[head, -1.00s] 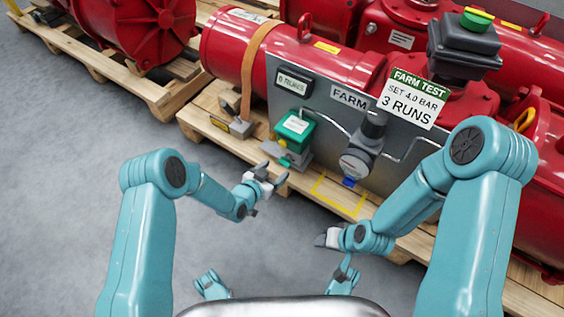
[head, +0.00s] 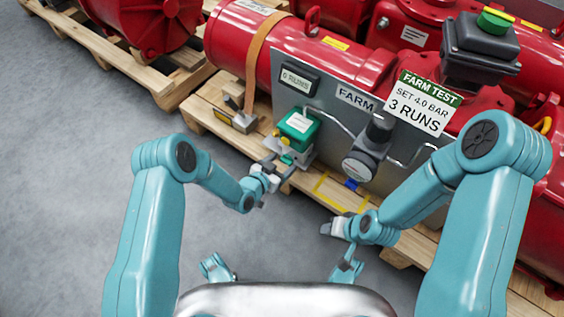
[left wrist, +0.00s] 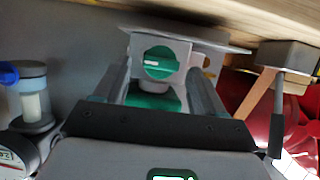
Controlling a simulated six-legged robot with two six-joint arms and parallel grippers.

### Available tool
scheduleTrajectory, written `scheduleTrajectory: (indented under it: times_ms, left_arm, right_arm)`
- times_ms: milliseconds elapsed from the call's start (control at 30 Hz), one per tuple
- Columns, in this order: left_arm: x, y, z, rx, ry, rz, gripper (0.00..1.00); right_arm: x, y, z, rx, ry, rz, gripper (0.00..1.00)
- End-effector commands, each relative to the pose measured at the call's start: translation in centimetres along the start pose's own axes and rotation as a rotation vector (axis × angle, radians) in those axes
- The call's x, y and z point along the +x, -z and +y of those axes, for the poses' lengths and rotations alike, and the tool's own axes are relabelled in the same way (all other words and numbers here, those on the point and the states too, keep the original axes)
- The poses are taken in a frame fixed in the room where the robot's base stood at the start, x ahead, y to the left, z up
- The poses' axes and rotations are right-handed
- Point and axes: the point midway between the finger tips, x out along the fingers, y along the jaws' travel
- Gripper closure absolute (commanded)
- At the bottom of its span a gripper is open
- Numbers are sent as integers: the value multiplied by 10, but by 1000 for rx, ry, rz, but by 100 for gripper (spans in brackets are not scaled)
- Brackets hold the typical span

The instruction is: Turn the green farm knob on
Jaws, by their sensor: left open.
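The green knob (left wrist: 160,62) shows in the left wrist view as a round disc with a short white mark, on a grey mount. In the head view it is a small green part (head: 287,159) below the green box (head: 298,127) on the front of the FARM panel. My left gripper (head: 279,171) is open, its fingertips close in front of the knob. In the left wrist view its two fingers stand left and right of the knob; contact cannot be told. My right gripper (head: 328,228) hangs lower right, away from the knob; its jaws are unclear.
The grey FARM panel (head: 330,118) stands on a wooden pallet (head: 203,108) before red valve bodies. A round gauge (head: 358,166) is right of the green box. A sign (head: 422,103) reads FARM TEST, SET 4.0 BAR, 3 RUNS. Open grey floor (head: 70,170) lies left.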

Motion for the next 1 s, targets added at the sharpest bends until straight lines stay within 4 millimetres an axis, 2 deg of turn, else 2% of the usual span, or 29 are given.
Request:
scheduleTrajectory:
  times_ms: [67,233,267,667,1000]
  left_arm:
    - [0,0,0,0,0,0,30]
    - [0,0,0,0,0,0,82]
    - [0,0,0,0,0,0,86]
    - [3,2,-2,-61,-26,2,86]
    - [3,0,-7,-302,-125,2,86]
  right_arm:
    - [0,0,0,0,0,0,57]
    - [0,0,0,0,0,0,57]
    - [0,0,0,0,0,0,57]
    - [0,0,0,0,0,0,57]
    - [0,0,0,0,0,0,57]
